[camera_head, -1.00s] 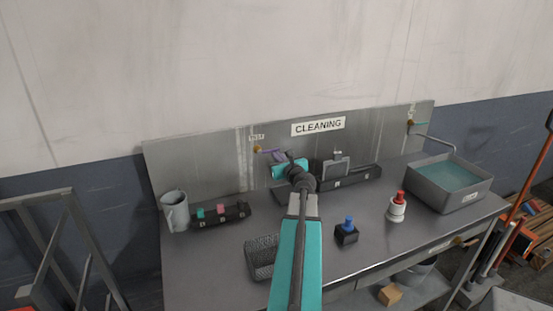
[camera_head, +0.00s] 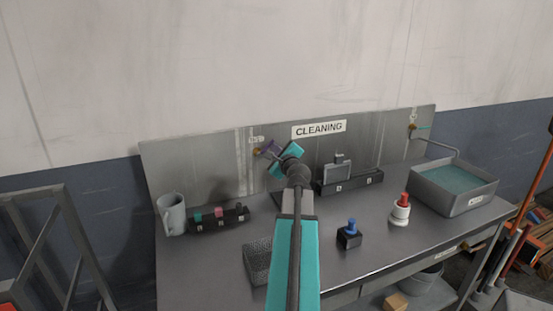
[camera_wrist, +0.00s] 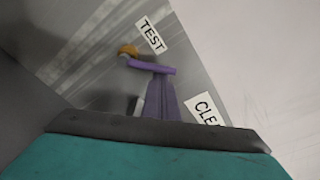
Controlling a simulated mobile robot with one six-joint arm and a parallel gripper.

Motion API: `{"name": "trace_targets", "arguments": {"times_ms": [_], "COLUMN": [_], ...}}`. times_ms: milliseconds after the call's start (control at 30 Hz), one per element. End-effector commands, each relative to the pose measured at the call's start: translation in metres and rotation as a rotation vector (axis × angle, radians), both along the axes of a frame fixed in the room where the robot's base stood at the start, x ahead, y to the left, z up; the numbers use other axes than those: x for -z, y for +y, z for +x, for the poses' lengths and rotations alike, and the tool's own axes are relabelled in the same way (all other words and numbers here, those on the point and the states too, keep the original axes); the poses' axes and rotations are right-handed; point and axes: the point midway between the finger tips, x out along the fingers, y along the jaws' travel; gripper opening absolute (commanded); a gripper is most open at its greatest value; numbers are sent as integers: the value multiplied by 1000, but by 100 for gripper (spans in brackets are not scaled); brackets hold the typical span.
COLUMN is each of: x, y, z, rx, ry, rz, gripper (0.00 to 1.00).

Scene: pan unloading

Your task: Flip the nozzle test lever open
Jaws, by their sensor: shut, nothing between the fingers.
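The nozzle test lever (camera_wrist: 150,67) is a purple bar in the wrist view. It runs right from a brass-orange valve (camera_wrist: 128,50) below the TEST label (camera_wrist: 151,35). In the head view the valve (camera_head: 257,152) is on the metal backboard, left of the CLEANING sign. My gripper (camera_wrist: 163,78) is shut and empty. Its purple fingers reach up to the lever's right end; I cannot tell whether they touch it. In the head view my gripper (camera_head: 267,150) is tilted toward the valve and hides most of the lever.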

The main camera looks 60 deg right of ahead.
Motion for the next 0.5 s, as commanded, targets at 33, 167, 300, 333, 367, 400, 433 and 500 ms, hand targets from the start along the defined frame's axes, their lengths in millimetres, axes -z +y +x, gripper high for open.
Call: {"name": "trace_targets", "arguments": {"times_ms": [33, 167, 300, 333, 367, 400, 433, 500], "x": [1, -5, -10, -11, -12, -14, -15, -18], "y": [2, 6, 10, 11, 12, 14, 15, 17], "z": [1, 4, 8, 9, 9, 10, 11, 13], "rx": [0, 0, -1, -1, -1, -1, -1, -1], "ry": [25, 98, 178, 195, 211, 235, 250, 288], "rz": [-36, -137, -243, -265, -289, -320, -342, -393], "gripper": [0, 0, 0, 0, 0, 0, 0, 0]}}
